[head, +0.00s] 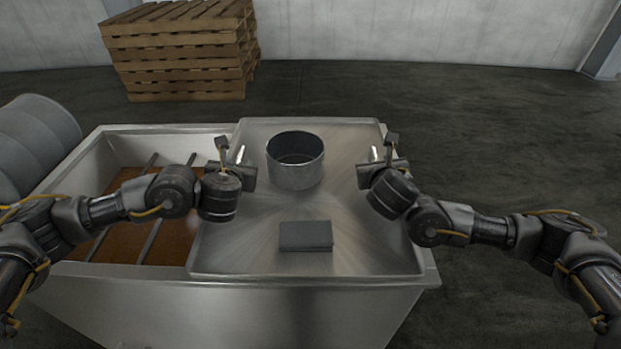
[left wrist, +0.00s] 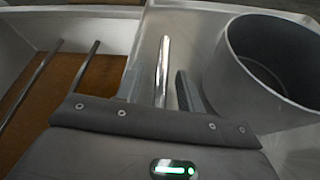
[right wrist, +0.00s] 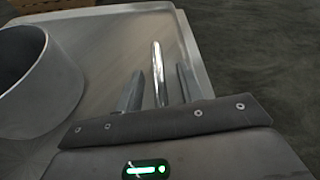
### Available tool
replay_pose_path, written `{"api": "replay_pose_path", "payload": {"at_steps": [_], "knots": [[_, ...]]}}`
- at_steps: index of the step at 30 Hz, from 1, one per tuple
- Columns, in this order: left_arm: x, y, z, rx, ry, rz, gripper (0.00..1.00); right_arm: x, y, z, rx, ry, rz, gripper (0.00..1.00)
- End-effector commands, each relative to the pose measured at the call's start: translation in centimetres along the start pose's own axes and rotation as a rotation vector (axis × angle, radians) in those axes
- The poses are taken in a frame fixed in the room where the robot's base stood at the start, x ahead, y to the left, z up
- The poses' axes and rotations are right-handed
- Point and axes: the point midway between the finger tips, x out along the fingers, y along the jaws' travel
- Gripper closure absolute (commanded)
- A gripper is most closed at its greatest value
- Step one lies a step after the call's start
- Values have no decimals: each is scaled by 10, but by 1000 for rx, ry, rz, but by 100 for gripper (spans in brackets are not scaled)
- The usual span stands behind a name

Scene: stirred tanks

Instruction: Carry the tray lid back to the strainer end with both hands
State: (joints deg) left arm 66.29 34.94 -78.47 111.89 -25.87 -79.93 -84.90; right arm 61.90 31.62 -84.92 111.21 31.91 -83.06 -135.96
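The tray lid (head: 262,240) is a shallow brushed-metal tray with a raised rim. It lies over the right part of the steel tank, whose left part is open. A bright bar handle stands near each side of the lid; they show in the left wrist view (left wrist: 162,65) and right wrist view (right wrist: 158,70). My left gripper (head: 238,165) is at the left handle and my right gripper (head: 378,163) at the right one. Each has its fingers on both sides of its bar, with narrow gaps visible. The lower ends of the bars are hidden.
The tank's open part (head: 122,255) shows brown contents and two bars. Floor at right is clear.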

Motion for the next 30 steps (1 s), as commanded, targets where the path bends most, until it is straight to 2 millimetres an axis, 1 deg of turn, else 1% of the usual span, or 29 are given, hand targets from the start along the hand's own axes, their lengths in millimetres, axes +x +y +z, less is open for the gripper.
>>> {"api": "replay_pose_path", "payload": {"at_steps": [5,6,12,15,30], "knots": [[0,0,0,0,0,0,62,0,0,0,0,0,0,62],[0,0,0,0,0,0,63,0,0,0,0,0,0,63],[0,0,0,0,0,0,90,0,0,0,0,0,0,90],[0,0,0,0,0,0,100,0,0,0,0,0,0,100],[0,0,0,0,0,0,100,0,0,0,0,0,0,100]]}}
